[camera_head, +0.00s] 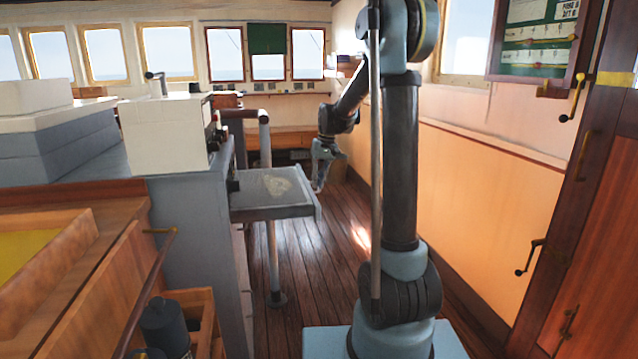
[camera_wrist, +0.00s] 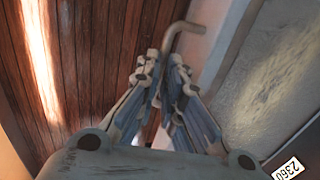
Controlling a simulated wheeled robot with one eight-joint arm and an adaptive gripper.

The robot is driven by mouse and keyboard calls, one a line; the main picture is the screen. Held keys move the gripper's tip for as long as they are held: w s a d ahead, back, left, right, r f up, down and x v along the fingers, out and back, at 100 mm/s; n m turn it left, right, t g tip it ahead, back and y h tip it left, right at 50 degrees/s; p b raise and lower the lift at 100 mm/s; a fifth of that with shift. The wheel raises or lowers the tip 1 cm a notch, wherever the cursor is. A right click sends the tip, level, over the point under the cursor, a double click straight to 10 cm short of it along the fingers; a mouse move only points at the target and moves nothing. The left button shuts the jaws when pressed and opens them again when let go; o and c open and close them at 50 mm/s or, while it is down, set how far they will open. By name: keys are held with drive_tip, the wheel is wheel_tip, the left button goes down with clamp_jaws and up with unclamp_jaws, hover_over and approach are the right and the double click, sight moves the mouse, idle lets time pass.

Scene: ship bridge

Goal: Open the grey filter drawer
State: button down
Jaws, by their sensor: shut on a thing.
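The grey filter drawer (camera_head: 240,213) stands out from the side of the grey cabinet in the head view, its open top showing a pale patch inside. Its rim (camera_wrist: 226,48) and pale inside fill the right of the wrist view. A bent tan handle (camera_wrist: 185,27) sticks out at the drawer's front. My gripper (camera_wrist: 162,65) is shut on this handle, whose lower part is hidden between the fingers. In the head view my gripper (camera_head: 319,184) points down at the drawer's front end.
The grey cabinet (camera_head: 185,225) carries a white box (camera_head: 160,135). A grey post (camera_head: 271,255) stands by the drawer. Wooden floor (camera_head: 335,235) is clear between the drawer and the orange wall panel (camera_head: 480,200). A wooden door with hooks (camera_head: 590,250) is at right.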

drive_tip(key=shift+w+d, duration=0.1)
drive_tip(key=shift+d, duration=0.25)
drive_tip(key=c, duration=2)
unclamp_jaws()
drive_tip(key=shift+a, duration=0.1)
wheel_tip(320, 180, up, 12)
drive_tip(key=d, duration=0.2)
drive_tip(key=shift+w+f, duration=0.15)
drive_tip(key=shift+w, duration=0.05)
drive_tip(key=shift+d, duration=0.1)
